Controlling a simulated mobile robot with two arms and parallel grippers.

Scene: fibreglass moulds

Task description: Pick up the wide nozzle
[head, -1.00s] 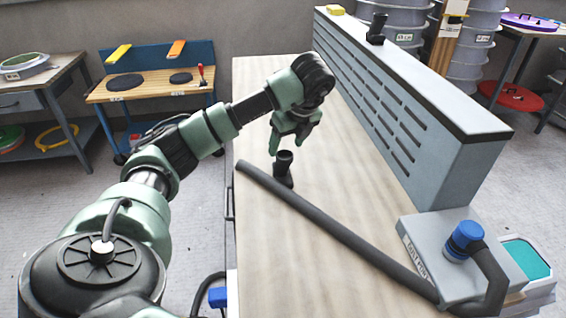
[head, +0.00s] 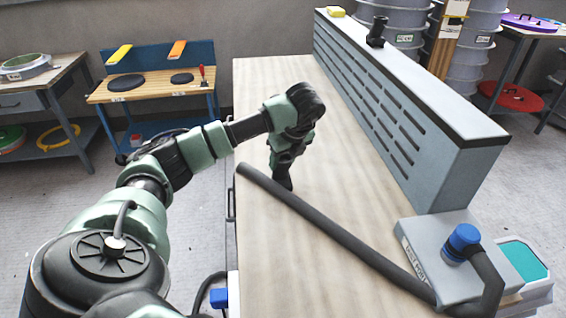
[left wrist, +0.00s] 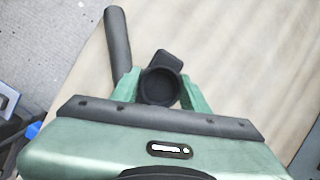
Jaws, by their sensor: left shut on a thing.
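The wide nozzle (head: 284,183) is black and stands upright on the wooden bench, near the free end of the grey hose. In the left wrist view the nozzle (left wrist: 160,87) shows as a round open socket with a flat foot sticking out behind it. My left gripper (head: 282,164) points down over the nozzle and is shut on it, with one green finger (left wrist: 124,88) on each side of the socket. In the head view the gripper hides the nozzle's upper part. My right gripper is not in view.
A grey hose (head: 330,233) lies diagonally across the bench (head: 285,270) to a blue-collared port (head: 463,238) at front right. A slotted grey wall unit (head: 400,120) runs along the right side, with another black nozzle (head: 377,32) on top.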

